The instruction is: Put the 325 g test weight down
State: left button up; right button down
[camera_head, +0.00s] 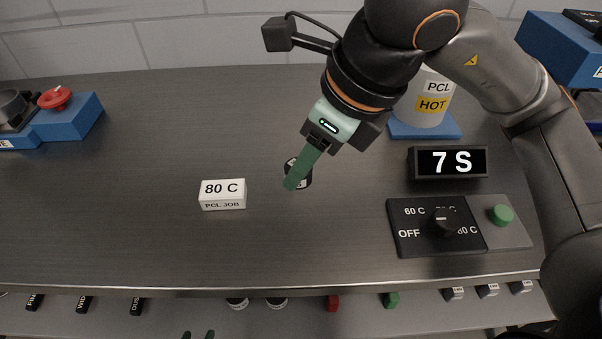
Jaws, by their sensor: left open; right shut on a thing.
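The test weight (306,180) is a small dark round piece with a pale marking, near the middle of the steel worktop (130,170). My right gripper (294,181) reaches down from the upper right and is shut on it. The green finger hides much of the weight, and its mass marking cannot be read. Whether the weight touches the worktop or hangs just above it, I cannot tell.
A white "80 C PCL JOB" block (222,195) stands left of the weight. A "7 S" display (447,162), a dial panel (420,240) and a PCL HOT drum (420,105) are at right. Blue box with red knob (75,118) at left.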

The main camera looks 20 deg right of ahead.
send_over(304, 195)
jog(key=s, duration=0.1)
jog(key=f, duration=0.4)
jog(key=shift+s+a+f+b, duration=0.1)
jog(key=shift+a+f+b, duration=0.15)
jog(key=shift+b, duration=0.1)
jog(key=shift+w+d+f, duration=0.2)
jog(key=shift+w+f, duration=0.35)
jog(key=shift+f, duration=0.05)
jog(key=shift+w+f, duration=0.15)
jog(key=shift+f, duration=1.55)
jog(key=shift+b, duration=0.3)
jog(key=shift+f, duration=0.15)
jog(key=shift+c, duration=2.2)
grip_release()
